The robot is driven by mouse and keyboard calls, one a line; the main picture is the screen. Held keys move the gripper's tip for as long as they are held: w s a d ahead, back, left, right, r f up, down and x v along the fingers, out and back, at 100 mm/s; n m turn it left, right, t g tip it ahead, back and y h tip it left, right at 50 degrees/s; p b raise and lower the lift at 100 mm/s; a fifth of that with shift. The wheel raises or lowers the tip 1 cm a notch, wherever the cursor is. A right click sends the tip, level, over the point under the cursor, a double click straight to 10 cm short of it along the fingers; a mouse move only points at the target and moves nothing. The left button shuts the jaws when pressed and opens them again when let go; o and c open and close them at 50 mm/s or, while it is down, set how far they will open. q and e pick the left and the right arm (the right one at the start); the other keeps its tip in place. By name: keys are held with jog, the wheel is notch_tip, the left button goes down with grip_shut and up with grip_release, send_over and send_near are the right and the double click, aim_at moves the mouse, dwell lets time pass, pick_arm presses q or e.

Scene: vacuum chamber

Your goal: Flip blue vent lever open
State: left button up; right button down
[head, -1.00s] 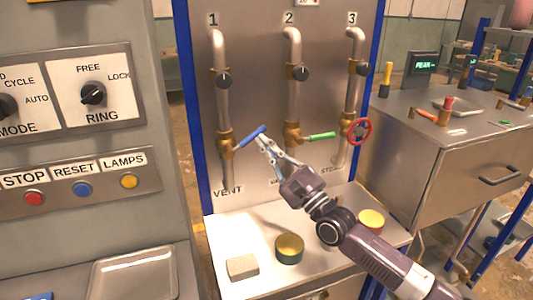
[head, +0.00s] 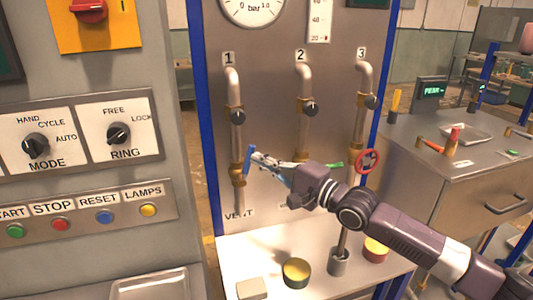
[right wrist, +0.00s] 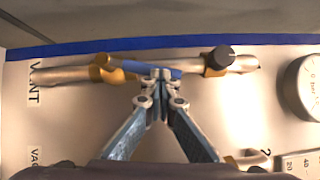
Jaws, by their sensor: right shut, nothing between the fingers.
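The blue vent lever (head: 247,161) is on the brass valve of pipe 1, above the VENT label (head: 239,214). It stands nearly upright, roughly in line with the pipe. In the right wrist view the lever (right wrist: 135,67) also lies along the pipe, partly hidden behind my fingertips. My right gripper (head: 256,156) is shut and empty, its tips at the lever's free end. In the right wrist view my gripper tips (right wrist: 160,76) overlap the lever and appear to touch it. My left gripper is not in view.
A red handwheel (head: 367,161) is on pipe 3. Round tins, one (head: 296,272) near the front, and a pale block (head: 251,289) are on the shelf below. A control panel (head: 80,205) is at left.

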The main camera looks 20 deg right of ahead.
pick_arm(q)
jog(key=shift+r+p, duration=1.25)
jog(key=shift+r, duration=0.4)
pick_arm(e)
jog(key=shift+a+r+n+g+h, duration=0.3)
jog(key=shift+a+n+g, duration=0.1)
jog(key=shift+a+n, duration=0.3)
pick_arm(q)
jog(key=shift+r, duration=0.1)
pick_arm(e)
jog(key=shift+f, duration=0.1)
